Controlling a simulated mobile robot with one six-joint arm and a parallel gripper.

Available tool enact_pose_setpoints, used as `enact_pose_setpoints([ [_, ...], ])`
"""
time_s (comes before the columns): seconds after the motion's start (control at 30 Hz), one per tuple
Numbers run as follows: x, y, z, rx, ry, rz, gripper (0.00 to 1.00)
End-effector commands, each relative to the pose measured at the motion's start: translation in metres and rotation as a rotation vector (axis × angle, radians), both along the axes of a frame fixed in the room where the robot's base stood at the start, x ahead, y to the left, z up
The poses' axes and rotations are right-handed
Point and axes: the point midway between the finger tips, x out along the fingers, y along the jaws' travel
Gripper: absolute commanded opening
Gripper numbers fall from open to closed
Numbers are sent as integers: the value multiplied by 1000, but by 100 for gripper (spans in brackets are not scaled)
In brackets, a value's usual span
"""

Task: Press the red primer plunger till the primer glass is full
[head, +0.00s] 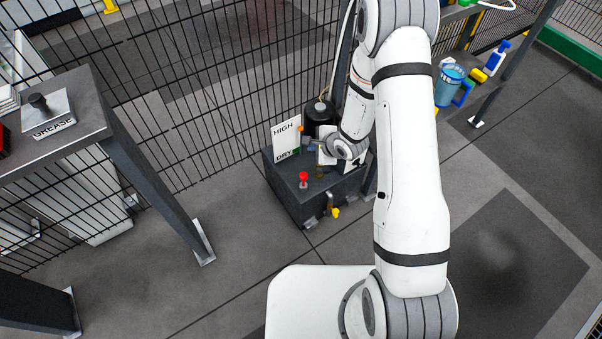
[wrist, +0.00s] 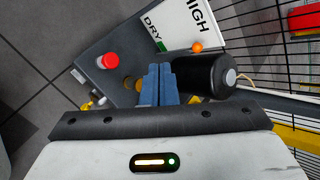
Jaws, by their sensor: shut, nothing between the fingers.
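The red primer plunger (head: 303,178) stands up from the top of a dark grey box (head: 292,199). In the wrist view, the plunger (wrist: 108,61) is a round red cap left of my fingers. My gripper (head: 309,143) is over the box, beyond the plunger in the head view. In the wrist view, its blue fingers (wrist: 158,70) are together and empty, apart from the plunger. A small brownish fitting (head: 320,172) stands beside the plunger. I cannot tell whether it is the primer glass, and no fill level is readable.
A white HIGH/DRY sign (head: 285,139) and a black cylinder (head: 320,112) stand at the back of the box, close to my fingers. A yellow-handled tap (head: 335,212) is at its front. Mesh fence (head: 190,110) runs behind. Floor left of the box is clear.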

Motion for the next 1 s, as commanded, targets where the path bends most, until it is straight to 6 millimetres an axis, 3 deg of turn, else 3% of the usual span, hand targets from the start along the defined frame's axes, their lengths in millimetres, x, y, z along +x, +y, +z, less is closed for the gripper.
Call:
enact_pose_setpoints([
  [0.1,-6,14,-21,107,44,-40,0],
  [0.23,-9,20,-28,162,67,-60,0],
  [0.67,-10,20,-31,169,69,-63,0],
  [1.0,-10,20,-61,168,69,-64,0],
])
